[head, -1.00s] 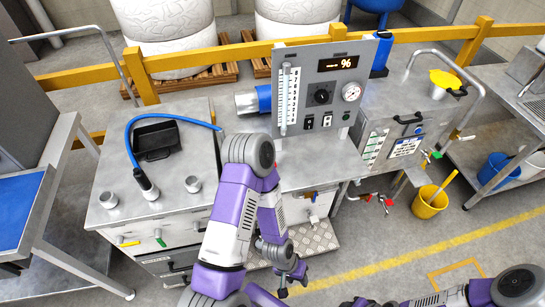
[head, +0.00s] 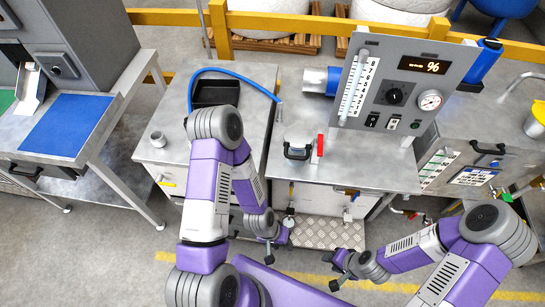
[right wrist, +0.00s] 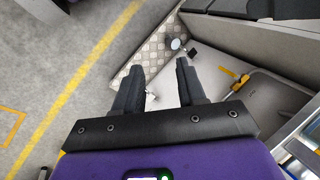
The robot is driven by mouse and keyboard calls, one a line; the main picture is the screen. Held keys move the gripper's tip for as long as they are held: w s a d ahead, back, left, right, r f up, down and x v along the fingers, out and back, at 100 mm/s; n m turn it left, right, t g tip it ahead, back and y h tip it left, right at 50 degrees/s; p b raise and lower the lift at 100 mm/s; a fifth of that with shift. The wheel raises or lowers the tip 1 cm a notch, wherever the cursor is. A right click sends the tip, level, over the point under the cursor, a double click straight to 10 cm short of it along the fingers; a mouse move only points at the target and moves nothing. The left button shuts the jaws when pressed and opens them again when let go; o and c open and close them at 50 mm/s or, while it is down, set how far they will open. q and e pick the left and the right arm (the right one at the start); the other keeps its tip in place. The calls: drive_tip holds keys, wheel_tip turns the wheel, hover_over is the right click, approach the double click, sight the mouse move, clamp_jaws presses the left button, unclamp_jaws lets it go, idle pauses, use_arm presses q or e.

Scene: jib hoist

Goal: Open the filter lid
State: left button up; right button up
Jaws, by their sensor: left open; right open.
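A flat metal top in the middle of the bench carries a black handle (head: 297,152) with an upright red lever (head: 320,147) beside it; I cannot tell for certain that this is the filter lid. The top looks shut. My left gripper (head: 272,238) hangs in front of the bench, below the handle and apart from it. Its jaws are open, though small in view. My right gripper (head: 338,274) is low in front of the bench, over the floor. In the right wrist view, its two fingers (right wrist: 158,88) are spread with nothing between them.
A checkered step plate (head: 325,232) sits below the front. A side table with a blue mat (head: 66,124) stands left.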

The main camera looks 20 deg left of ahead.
drive_tip(key=w+a+r+m+t+y+b, duration=0.1)
drive_tip(key=w+a+t+y+b, duration=0.1)
drive_tip(key=w+a, duration=0.35)
drive_tip(key=m+t+y+b, duration=0.4)
drive_tip(key=m+t+b, duration=0.3)
drive_tip(key=t, duration=0.2)
approach(297, 157)
drive_tip(key=f+x, duration=0.1)
drive_tip(key=x, duration=0.3)
drive_tip(key=b+x, duration=0.1)
drive_tip(key=x, duration=0.5)
drive_tip(key=shift+r+b, duration=0.15)
drive_tip(key=shift+b, duration=0.15)
drive_tip(key=shift+c, duration=0.3)
clamp_jaws()
